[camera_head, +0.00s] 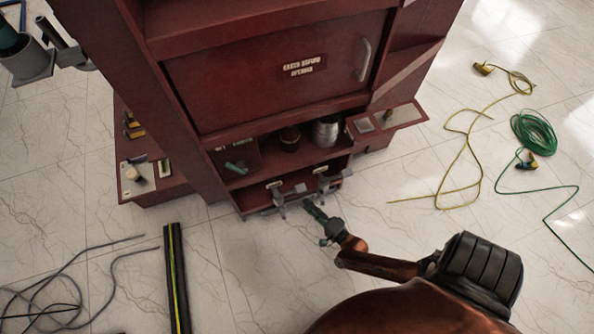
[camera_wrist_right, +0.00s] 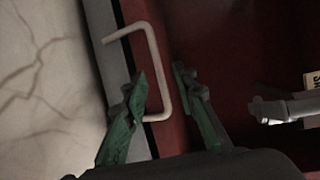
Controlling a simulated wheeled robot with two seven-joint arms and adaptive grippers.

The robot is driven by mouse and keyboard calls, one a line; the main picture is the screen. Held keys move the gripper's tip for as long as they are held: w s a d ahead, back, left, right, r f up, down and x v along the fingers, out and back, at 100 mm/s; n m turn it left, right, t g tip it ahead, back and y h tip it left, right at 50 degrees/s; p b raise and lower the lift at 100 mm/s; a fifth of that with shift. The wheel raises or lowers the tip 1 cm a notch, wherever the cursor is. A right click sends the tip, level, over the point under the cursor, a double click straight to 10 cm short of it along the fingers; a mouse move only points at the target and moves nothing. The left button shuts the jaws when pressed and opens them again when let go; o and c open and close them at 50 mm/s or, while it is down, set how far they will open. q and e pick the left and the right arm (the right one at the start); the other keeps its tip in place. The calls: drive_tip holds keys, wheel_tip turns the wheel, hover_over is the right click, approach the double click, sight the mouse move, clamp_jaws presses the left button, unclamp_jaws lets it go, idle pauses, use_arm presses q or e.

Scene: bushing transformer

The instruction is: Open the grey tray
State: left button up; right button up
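The grey tray shows in the right wrist view as a narrow grey strip (camera_wrist_right: 90,18) along the red cabinet's edge. A pale, bent-bar handle (camera_wrist_right: 160,75) stands out there. My right gripper (camera_wrist_right: 165,82) is open, with green fingers on either side of the handle's bar; I cannot tell whether either finger touches it. In the head view my right gripper (camera_head: 317,211) is low in front of the cabinet's bottom, near its right side. The tray itself is hard to make out there.
The red cabinet (camera_head: 270,80) has a closed door with a handle and an open shelf holding a metal pot (camera_head: 326,131). Grey brackets (camera_head: 325,184) stick out low. Yellow (camera_head: 462,150) and green cables (camera_head: 534,132) lie at right; a dark bar (camera_head: 175,280) lies at left.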

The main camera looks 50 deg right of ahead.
sight(300, 199)
drive_tip(key=b+x, duration=0.2)
drive_tip(key=x, duration=0.4)
drive_tip(key=shift+f, duration=0.1)
use_arm(q)
drive_tip(key=shift+s+a+f+m+t, duration=0.15)
drive_tip(key=shift+s+f+t, duration=0.2)
drive_tip(key=shift+f, duration=0.2)
drive_tip(key=shift+s+a+f+m+t, duration=0.1)
drive_tip(key=shift+s+f+m+t, duration=0.05)
drive_tip(key=shift+s+f+t, duration=0.3)
drive_tip(key=shift+w, duration=0.1)
use_arm(e)
drive_tip(key=shift+c, duration=0.2)
use_arm(q)
drive_tip(key=shift+f, duration=0.1)
use_arm(e)
clamp_jaws()
unclamp_jaws()
drive_tip(key=shift+o, duration=0.2)
